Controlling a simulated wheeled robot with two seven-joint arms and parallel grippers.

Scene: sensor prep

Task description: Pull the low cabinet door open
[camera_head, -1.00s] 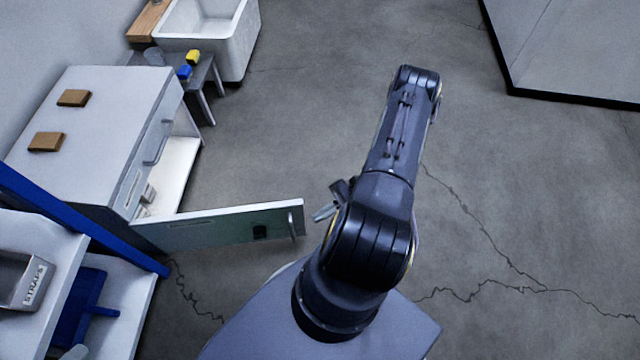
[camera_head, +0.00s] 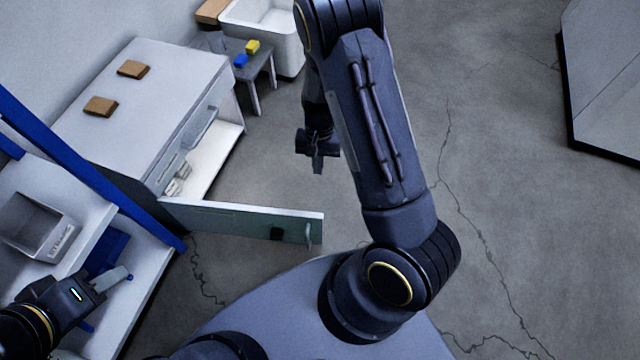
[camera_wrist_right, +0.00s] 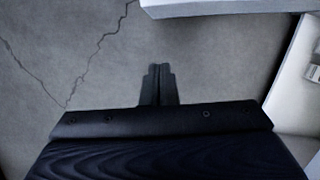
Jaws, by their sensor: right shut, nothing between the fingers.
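The low cabinet (camera_head: 130,85) stands at the left, white with a grey top. Its door (camera_head: 240,222) stands swung well out from the cabinet, with a metal handle (camera_head: 309,232) near its free end. My right gripper (camera_head: 318,170) is shut and empty over the floor beyond the door, on its inner side, apart from door and handle. In the right wrist view its closed fingers (camera_wrist_right: 158,72) show over bare floor, with what looks like the door (camera_wrist_right: 220,6) at the top. My left gripper (camera_head: 122,276) is at the lower left over the shelf; its opening cannot be made out.
The cabinet's open interior (camera_head: 215,160) shows white, with small items inside. A shelf rack with blue posts (camera_head: 90,165) and a grey bin (camera_head: 38,228) is at the left. A small table (camera_head: 225,48) and a sink (camera_head: 265,30) stand behind.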

